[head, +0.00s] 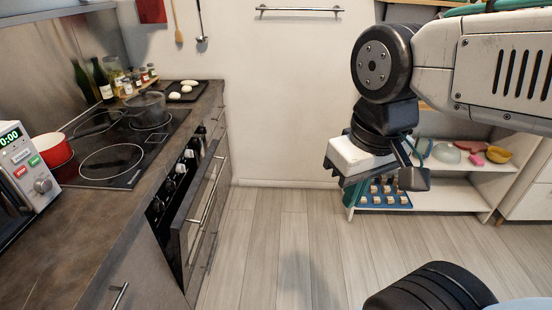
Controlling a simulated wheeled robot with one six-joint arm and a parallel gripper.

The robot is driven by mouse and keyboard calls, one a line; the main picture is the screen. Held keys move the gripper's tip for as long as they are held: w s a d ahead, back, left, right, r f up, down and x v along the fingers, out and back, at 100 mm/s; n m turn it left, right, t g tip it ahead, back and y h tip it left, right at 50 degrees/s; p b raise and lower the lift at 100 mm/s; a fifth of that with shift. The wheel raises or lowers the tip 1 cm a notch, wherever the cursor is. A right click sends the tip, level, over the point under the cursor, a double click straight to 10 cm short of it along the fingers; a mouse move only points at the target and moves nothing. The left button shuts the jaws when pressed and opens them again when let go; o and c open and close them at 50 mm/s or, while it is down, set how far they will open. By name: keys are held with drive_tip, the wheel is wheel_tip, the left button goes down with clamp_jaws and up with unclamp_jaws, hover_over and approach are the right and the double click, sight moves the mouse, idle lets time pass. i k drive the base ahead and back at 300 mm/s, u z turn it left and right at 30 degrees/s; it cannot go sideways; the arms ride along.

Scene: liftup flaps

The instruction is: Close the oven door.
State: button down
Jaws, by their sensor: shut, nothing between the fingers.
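The oven (163,222) is built into the counter on the left, under the cooktop. Its door (193,212) is ajar, with the top edge tilted out from the front and a dark gap behind it. A long metal bar handle (209,187) runs along the door's outer side. My gripper (408,182) hangs from the arm at the right, in the air above the floor and well apart from the door. It is shut and empty. The fingertips are partly hidden by the gripper's own body.
The counter (75,220) carries a microwave (28,165), a red pot (56,150) and a cooktop (110,155). The wood floor (285,235) between the oven and my arm is clear. A low white shelf (450,190) with small items stands behind my gripper.

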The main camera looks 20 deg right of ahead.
sight(198, 202)
drive_tip(key=z, duration=0.85)
drive_tip(key=i, duration=0.75)
drive_tip(key=u, duration=1)
drive_tip(key=i, duration=0.6)
drive_tip(key=u, duration=0.65)
